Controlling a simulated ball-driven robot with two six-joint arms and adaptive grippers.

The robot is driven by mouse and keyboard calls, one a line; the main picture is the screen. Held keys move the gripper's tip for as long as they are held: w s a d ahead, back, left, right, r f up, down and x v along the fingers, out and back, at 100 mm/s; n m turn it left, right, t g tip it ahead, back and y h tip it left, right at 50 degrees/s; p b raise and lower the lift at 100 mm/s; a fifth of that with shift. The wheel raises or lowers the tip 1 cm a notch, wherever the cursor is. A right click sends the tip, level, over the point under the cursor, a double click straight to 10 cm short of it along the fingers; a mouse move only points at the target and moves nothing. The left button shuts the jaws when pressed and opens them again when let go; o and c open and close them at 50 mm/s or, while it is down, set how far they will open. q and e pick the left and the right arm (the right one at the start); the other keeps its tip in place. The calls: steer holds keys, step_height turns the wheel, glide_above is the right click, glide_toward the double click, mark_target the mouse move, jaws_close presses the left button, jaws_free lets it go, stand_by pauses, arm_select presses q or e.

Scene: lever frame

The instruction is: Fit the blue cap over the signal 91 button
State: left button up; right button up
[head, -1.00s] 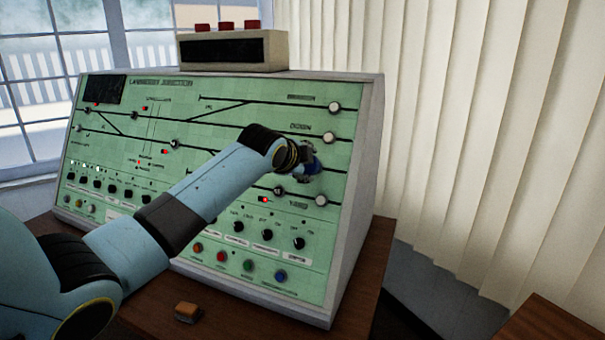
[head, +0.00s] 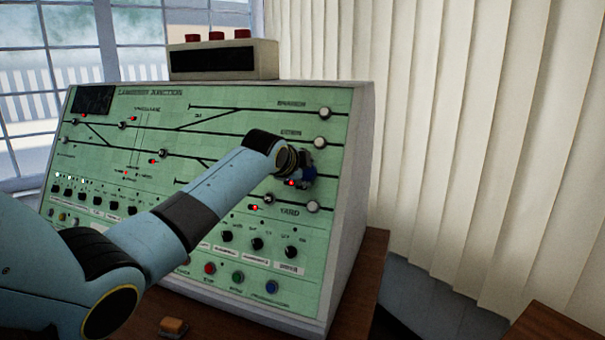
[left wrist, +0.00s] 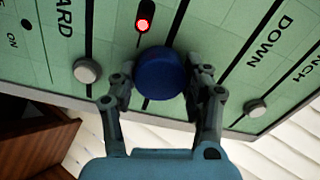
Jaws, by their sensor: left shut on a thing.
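The blue cap (left wrist: 160,73) is round and dark blue. It sits between the fingers of my left gripper (left wrist: 159,88) in the left wrist view, against or just in front of the green panel. In the head view my left gripper (head: 298,170) is at the panel's right side, between the DOWN button (head: 320,142) and the YARD button (head: 312,206). The cap hides whatever is behind it, so I cannot see the signal 91 button or how far the cap is over it. A lit red lamp (left wrist: 143,15) is close by the cap. My right gripper is not in view.
The green panel (head: 215,235) stands on a brown desk (head: 360,290). White buttons flank the cap in the left wrist view, at YARD (left wrist: 87,70) and DOWN (left wrist: 257,107). A grey box (head: 225,62) with red tops stands on the panel. A small orange-brown block (head: 173,327) lies in front.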

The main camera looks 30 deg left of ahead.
arm_select(q)
steer(key=shift+p, duration=0.3)
stand_by(0.4)
steer(key=o, duration=1.4)
steer(key=shift+s+r+p, duration=0.25)
steer(key=shift+s+p, duration=0.05)
steer(key=shift+p, duration=0.3)
steer(key=p+v, duration=0.7)
steer(key=p, duration=0.1)
steer(key=shift+s+d, duration=0.1)
steer(key=shift+s, duration=0.05)
